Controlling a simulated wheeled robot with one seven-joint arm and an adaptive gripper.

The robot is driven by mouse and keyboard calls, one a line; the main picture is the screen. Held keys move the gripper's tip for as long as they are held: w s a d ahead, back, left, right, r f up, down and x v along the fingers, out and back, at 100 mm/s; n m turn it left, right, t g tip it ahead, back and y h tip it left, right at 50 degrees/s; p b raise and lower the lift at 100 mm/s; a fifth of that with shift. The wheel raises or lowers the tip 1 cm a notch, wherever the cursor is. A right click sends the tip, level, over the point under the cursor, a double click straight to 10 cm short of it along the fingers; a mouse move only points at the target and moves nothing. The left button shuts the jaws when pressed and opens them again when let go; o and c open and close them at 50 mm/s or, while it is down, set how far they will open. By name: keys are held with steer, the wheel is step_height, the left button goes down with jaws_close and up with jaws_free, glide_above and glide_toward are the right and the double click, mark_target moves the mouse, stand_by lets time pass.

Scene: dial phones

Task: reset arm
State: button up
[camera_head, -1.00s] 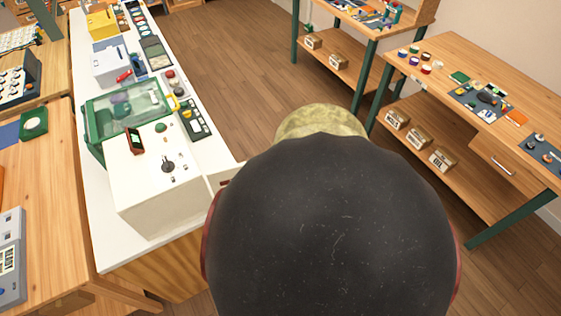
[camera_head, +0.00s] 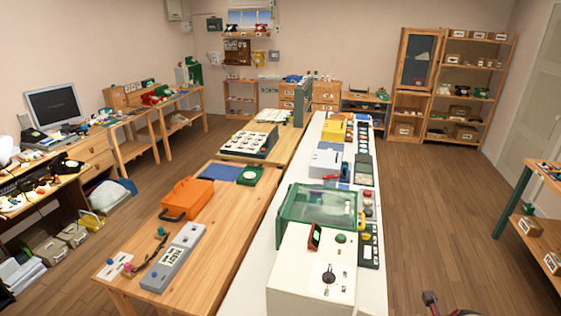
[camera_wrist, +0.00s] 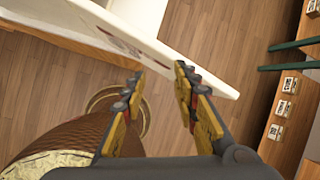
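My gripper (camera_wrist: 158,82) shows in the wrist view with its two yellow-padded fingers spread apart. It is open, with nothing between the fingertips. A pale panel edge (camera_wrist: 200,72) shows beyond the fingers, and wooden floor lies past it. In the head view the gripper itself does not show. Only a small dark piece, which looks like part of my arm, shows at the bottom edge right of the white box.
A long white counter (camera_head: 250,279) carries a white box (camera_head: 305,290) with a green clear-lidded case (camera_head: 318,203). A wooden table (camera_head: 215,232) with an orange case (camera_head: 188,197) adjoins it on the left. Open floor (camera_head: 420,215) lies right of the counter, before shelves (camera_head: 540,232).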

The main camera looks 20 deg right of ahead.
steer(key=w+a+r+n+t+y+b, duration=0.1)
steer(key=w+a+r+n, duration=0.25)
steer(key=a+n, duration=0.4)
steer(key=w+a+r+n+y, duration=0.1)
steer(key=w+a+r+n, duration=0.3)
steer(key=n, duration=0.6)
steer(key=s+a+r+n+b, duration=0.1)
steer(key=a+r+n, duration=0.2)
steer(key=a+n, duration=0.3)
steer(key=s+a+r+n+y, duration=0.1)
steer(key=a+n, duration=0.5)
steer(key=n, duration=0.8)
step_height(320, 180, up, 3)
steer(key=shift+s+a+f+n+b, duration=0.2)
steer(key=shift+s+a+n+b, duration=0.2)
steer(key=shift+s, duration=0.1)
